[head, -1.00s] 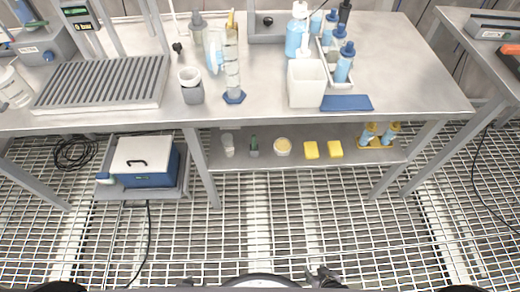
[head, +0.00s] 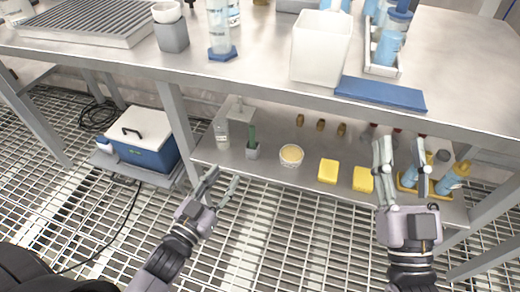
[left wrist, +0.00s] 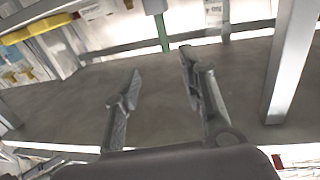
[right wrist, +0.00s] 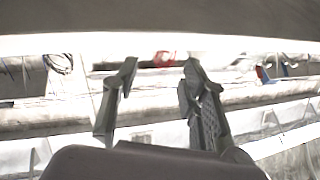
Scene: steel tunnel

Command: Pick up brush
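My left gripper (head: 221,181) is open and empty, in front of the shelf edge, just below and apart from the brush. My right gripper (head: 402,158) is open and empty, in front of the shelf's right part, partly hiding the bottles behind.
A table leg (head: 175,118) and a blue cooler box (head: 150,150) stand to the left.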

